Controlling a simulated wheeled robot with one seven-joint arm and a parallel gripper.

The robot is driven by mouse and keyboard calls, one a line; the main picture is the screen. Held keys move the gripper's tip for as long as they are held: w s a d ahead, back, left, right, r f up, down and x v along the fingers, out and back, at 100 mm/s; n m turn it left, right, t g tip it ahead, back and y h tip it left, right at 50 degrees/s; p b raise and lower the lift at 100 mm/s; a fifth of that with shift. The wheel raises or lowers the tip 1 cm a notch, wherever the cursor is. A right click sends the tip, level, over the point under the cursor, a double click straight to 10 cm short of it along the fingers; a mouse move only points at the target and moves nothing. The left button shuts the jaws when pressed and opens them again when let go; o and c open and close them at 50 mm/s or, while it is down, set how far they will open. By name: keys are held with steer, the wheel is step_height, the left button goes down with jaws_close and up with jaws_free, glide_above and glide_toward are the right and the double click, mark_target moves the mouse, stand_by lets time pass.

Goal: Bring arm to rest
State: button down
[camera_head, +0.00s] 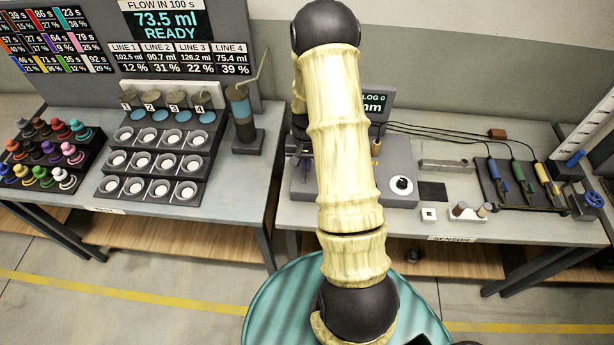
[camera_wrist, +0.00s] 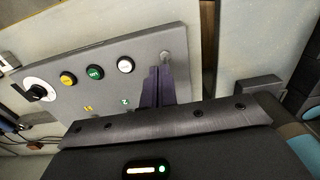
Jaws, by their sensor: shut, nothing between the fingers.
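My arm stretches up through the middle of the head view, from the teal round base at the bottom over the sensor table. In the wrist view my gripper (camera_wrist: 158,84) shows as two dark purple fingers pressed together, with nothing between them. They are over or in front of the right end of a grey control panel (camera_wrist: 105,92). I cannot tell if they touch it. The panel carries a black knob (camera_wrist: 40,91) and yellow, green and white buttons. In the head view my arm hides most of the gripper and part of the panel (camera_head: 385,165).
The sensor table (camera_head: 465,225) holds blue, green and yellow clips (camera_head: 516,178) on a dark stand, cables and small blocks. On the left table are a cup rack (camera_head: 150,160), coloured knobbed pieces (camera_head: 45,150) and a grey-blue column (camera_head: 243,115). A gap separates the tables.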

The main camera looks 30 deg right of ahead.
steer(key=shift+s+r, duration=0.1)
steer(key=shift+r, duration=0.35)
steer(key=s+a+r+n+t+b, duration=0.2)
steer(key=s+a+r+n+b, duration=0.2)
steer(key=s+a+r, duration=1)
steer(key=a+n, duration=0.1)
steer(key=n, duration=0.1)
steer(key=shift+r+n+t, duration=0.3)
steer(key=shift+r+n, duration=0.1)
